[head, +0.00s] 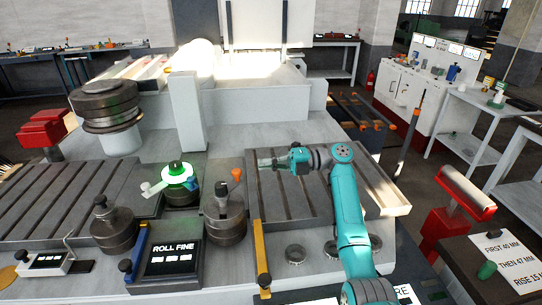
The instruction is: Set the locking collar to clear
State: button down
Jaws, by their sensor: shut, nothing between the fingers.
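A dark round fitting carries a bright green-lit ring (176,170) with a pale lever pointing left; it may be the locking collar, but I cannot read a "clear" mark on it. It stands on the machine bed at centre left. My gripper (260,162) is to its right, apart from it, over the slotted bed plate. It points left and is shut and empty. My teal arm reaches up from the lower right.
A dark post with an orange-tipped lever (225,215) stands between the lit ring and my gripper's side. A "ROLL FINE" display (172,256), a dark knob post (113,228) and a yellow lever (261,255) stand in front. A large stacked roller (106,105) is behind left.

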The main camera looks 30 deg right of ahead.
jog(key=shift+w+d, duration=1.55)
jog(key=shift+w, duration=0.25)
